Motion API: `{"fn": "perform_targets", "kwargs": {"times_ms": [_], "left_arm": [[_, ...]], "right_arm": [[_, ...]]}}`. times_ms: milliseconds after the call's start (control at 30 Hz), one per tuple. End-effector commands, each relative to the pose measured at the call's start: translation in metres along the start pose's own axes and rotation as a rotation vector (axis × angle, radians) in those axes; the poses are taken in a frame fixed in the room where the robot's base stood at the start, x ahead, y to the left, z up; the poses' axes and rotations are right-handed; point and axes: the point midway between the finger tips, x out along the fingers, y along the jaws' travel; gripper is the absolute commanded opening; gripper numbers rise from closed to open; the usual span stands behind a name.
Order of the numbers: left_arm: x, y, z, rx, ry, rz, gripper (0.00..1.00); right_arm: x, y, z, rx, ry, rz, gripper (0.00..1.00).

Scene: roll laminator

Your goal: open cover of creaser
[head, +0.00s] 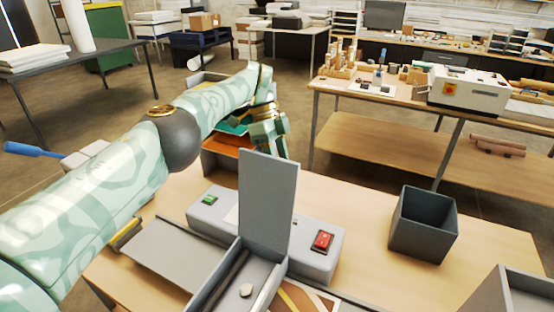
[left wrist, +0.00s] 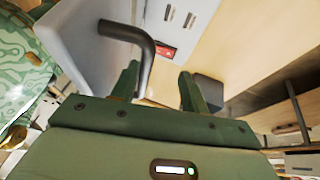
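The creaser is a grey machine (head: 320,255) on the near wooden table, with a green button (head: 209,199) and a red switch (head: 322,241). A flat grey cover panel (head: 268,205) stands upright at its middle, above an open grey channel. In the left wrist view a grey panel (left wrist: 80,35) with a dark bent handle (left wrist: 135,35) fills the upper left. My left gripper (head: 268,135) is behind the upright panel in the head view. Its fingers (left wrist: 158,85) are apart. The handle's end lies between them, close to the left finger; contact is unclear. My right gripper is out of view.
A dark grey open bin (head: 423,225) stands on the table right of the machine. A grey box edge (head: 515,290) shows at the lower right. My left arm spans the table's left side. A second workbench (head: 400,110) holds tools and a white machine (head: 468,88).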

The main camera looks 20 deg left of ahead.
Motion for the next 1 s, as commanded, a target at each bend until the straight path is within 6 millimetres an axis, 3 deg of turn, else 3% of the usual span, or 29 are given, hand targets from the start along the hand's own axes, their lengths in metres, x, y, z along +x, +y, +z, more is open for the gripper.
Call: {"fn": "perform_targets", "kwargs": {"times_ms": [867,1000], "left_arm": [[-0.004,-0.001,-0.001,0.003,0.001,-0.008,0.33],[-0.013,0.001,-0.005,0.005,0.001,-0.011,0.33]], "right_arm": [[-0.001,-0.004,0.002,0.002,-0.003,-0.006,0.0],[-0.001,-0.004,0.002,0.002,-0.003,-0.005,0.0]]}}
